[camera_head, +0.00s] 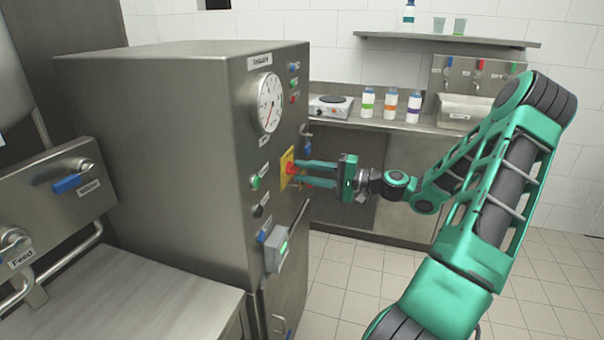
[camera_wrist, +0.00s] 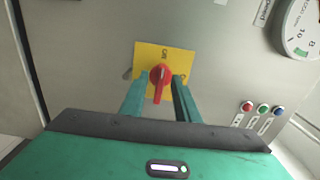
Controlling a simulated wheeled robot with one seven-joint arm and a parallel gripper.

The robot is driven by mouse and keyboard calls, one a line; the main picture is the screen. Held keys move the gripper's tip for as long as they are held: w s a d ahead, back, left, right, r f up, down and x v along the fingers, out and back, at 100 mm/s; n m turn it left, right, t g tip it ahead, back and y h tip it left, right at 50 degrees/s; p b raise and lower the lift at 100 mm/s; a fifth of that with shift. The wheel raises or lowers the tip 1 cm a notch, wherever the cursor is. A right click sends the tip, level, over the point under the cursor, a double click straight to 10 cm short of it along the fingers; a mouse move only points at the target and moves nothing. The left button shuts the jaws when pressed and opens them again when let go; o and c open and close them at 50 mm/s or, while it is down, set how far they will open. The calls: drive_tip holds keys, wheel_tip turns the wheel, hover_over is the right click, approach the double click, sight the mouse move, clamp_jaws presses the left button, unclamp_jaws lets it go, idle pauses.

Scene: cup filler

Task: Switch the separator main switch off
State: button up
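The separator (camera_head: 180,130) is a large grey metal cabinet in the head view. Its main switch is a red rotary knob (camera_wrist: 161,76) on a yellow plate (camera_wrist: 150,58), with small lettering on the plate. In the head view the red knob (camera_head: 291,168) sits on the panel's right face, partly behind my fingers. My gripper (camera_head: 318,174) reaches in from the right, its fingertips close to the plate. In the wrist view the two fingers (camera_wrist: 160,90) are apart, one on each side of the knob, with gaps visible. I cannot tell whether the tips touch it.
A round gauge (camera_head: 269,102) and small buttons (camera_head: 255,182) are on the same panel. A counter with bottles (camera_head: 391,104) stands behind. The tiled floor (camera_head: 340,290) is clear.

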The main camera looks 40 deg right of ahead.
drive_tip(key=v, duration=1)
drive_tip(key=shift+d, duration=0.1)
drive_tip(key=s+a+f+n+g+h, duration=0.3)
drive_tip(key=s+a+f+n+g, duration=0.15)
drive_tip(key=a+f+g, duration=0.65)
drive_tip(key=s+r+g+h, duration=0.1)
drive_tip(key=s+r+h, duration=0.3)
drive_tip(key=s, duration=0.7)
drive_tip(key=s+r+g+h, duration=0.2)
drive_tip(key=s+r, duration=0.3)
drive_tip(key=s, duration=0.6)
drive_tip(key=shift+a+r+m+h, duration=0.35)
drive_tip(key=shift+a+h, duration=0.1)
drive_tip(key=shift+h, duration=0.45)
